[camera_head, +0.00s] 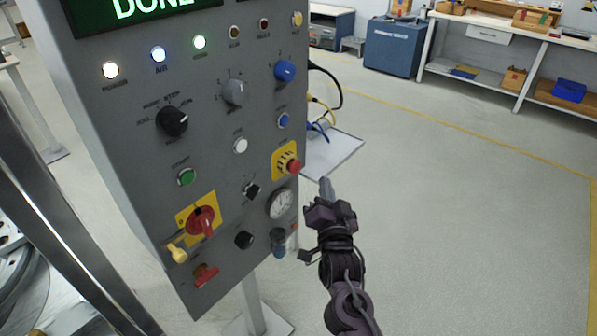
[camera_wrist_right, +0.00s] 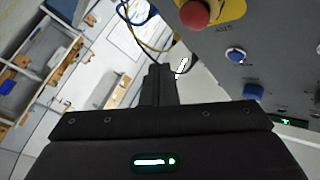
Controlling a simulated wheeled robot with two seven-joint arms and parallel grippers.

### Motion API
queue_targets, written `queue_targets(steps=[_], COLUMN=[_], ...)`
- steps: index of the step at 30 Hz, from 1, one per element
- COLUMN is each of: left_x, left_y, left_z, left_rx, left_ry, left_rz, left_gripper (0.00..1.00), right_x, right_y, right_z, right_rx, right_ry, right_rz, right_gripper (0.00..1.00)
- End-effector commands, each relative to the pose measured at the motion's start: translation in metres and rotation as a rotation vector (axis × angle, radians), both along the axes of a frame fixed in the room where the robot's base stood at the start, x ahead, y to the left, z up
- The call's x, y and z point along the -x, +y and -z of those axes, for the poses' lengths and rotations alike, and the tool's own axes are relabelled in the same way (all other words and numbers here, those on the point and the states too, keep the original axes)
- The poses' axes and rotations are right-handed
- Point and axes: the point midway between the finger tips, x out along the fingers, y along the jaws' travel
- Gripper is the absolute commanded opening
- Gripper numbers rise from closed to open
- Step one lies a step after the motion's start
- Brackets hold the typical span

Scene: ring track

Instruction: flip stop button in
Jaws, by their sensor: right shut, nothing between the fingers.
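The grey control panel (camera_head: 150,100) stands at the left in the head view. A red mushroom stop button (camera_head: 294,166) on a yellow plate sits near its right edge; it also shows at the top of the right wrist view (camera_wrist_right: 195,13). I cannot tell whether the button is pressed in. My right gripper (camera_head: 325,186) is shut and empty, beside the panel's right edge and a little right of and below the button. In the right wrist view its closed fingers (camera_wrist_right: 160,84) are apart from the button. My left gripper is not in view.
Cables (camera_head: 322,100) hang behind the panel. A blue cabinet (camera_head: 393,47) and workbenches (camera_head: 500,40) stand far back. Floor to the right is clear.

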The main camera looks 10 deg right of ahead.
Motion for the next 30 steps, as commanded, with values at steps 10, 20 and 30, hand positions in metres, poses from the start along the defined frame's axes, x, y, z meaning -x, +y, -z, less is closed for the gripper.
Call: queue_targets(steps=[10, 20, 30], left_x=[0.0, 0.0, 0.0], left_y=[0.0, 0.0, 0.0], left_z=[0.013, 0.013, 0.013], left_rx=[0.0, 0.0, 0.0], left_ry=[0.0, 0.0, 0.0], left_rz=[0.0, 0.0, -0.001], left_gripper=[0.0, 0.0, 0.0], right_x=[-0.032, -0.036, -0.036], right_y=[0.025, 0.029, 0.029], right_z=[0.0, 0.0, 0.0], right_rx=[-0.001, 0.0, 0.0], right_ry=[-0.001, 0.001, 0.001], right_rz=[-0.001, -0.001, -0.001], right_gripper=[0.0, 0.0, 0.0])
